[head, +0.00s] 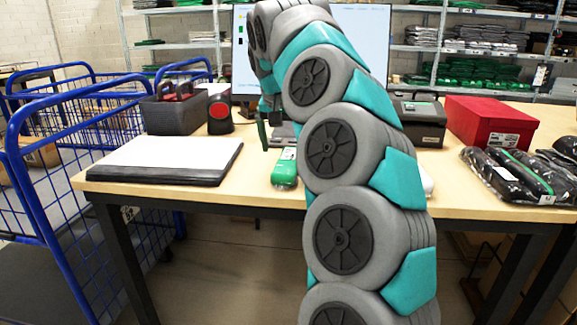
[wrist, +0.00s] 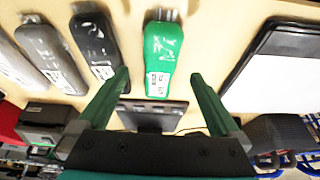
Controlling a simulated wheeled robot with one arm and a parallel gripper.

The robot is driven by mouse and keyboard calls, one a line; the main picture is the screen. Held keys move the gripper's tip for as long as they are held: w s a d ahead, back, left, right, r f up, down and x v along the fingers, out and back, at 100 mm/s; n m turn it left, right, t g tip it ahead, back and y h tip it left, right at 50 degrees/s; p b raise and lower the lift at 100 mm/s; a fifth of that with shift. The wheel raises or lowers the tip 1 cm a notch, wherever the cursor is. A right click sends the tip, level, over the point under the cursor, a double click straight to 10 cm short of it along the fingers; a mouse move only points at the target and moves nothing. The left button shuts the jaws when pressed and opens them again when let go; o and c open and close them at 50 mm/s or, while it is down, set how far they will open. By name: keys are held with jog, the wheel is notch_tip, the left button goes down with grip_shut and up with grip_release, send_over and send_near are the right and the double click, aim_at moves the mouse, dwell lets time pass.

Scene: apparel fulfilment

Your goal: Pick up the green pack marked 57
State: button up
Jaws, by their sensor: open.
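A green pack (head: 284,172) lies on the wooden table just left of my arm in the head view, partly hidden by it. In the wrist view the green pack (wrist: 164,48) is in the upper middle, with a white label on its near end; I cannot read the number. My gripper (wrist: 160,80) is open and empty, its two green fingers on either side of the pack's near end in the picture and apart from it. In the head view my gripper (head: 266,138) shows above and behind the pack, partly hidden by the arm.
A black pack (wrist: 95,42) and grey packs (wrist: 50,55) lie left of the green one in the wrist view. A white-topped black pad (head: 165,157) is at the table's left. A red box (head: 490,122) and dark bagged packs (head: 515,175) are at right. A blue cart (head: 65,170) stands left.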

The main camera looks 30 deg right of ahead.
aim_at(286, 163)
jog(key=p+x, duration=0.1)
jog(key=x, duration=0.6)
jog(key=shift+w+d+f, duration=0.1)
jog(key=shift+w+f, duration=0.1)
jog(key=shift+w, duration=0.05)
jog(key=c, duration=1.4)
